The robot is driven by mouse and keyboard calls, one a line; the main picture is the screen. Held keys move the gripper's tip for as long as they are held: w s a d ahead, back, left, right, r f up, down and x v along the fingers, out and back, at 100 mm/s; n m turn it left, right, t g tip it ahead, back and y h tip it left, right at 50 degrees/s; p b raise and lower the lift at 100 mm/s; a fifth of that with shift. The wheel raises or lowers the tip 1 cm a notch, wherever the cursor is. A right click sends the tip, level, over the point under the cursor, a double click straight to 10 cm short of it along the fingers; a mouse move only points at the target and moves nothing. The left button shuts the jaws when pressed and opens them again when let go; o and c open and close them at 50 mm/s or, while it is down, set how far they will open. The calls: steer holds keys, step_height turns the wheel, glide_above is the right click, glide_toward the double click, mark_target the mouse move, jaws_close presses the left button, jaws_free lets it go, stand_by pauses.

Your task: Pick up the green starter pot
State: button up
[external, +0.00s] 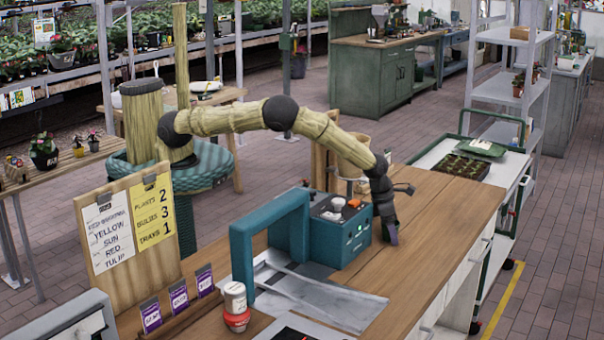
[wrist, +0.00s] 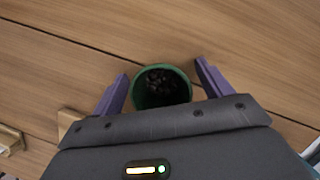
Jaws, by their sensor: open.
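The green starter pot (wrist: 183,97) shows in the wrist view, upright on the wooden bench, with dark soil inside. My gripper (wrist: 164,82) is open, with one purple finger on the left of the pot and one on the right. A small gap shows between each finger and the pot. In the external view my gripper (external: 391,236) points down at the bench (external: 432,222), just right of the teal machine. The pot cannot be made out in that view.
The teal machine (external: 345,232) stands close beside my gripper. A teal arch (external: 270,250) over a metal chute is nearer the camera. Wooden blocks (wrist: 68,122) lie left of the pot. A cart with a seedling tray (external: 461,167) is behind. The bench's right side is clear.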

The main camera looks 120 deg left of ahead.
steer(key=c, duration=1.1)
steer(key=shift+o, duration=0.2)
steer(key=shift+r, duration=0.1)
step_height(320, 180, up, 18)
steer(key=b, duration=0.3)
steer(key=shift+b, duration=0.35)
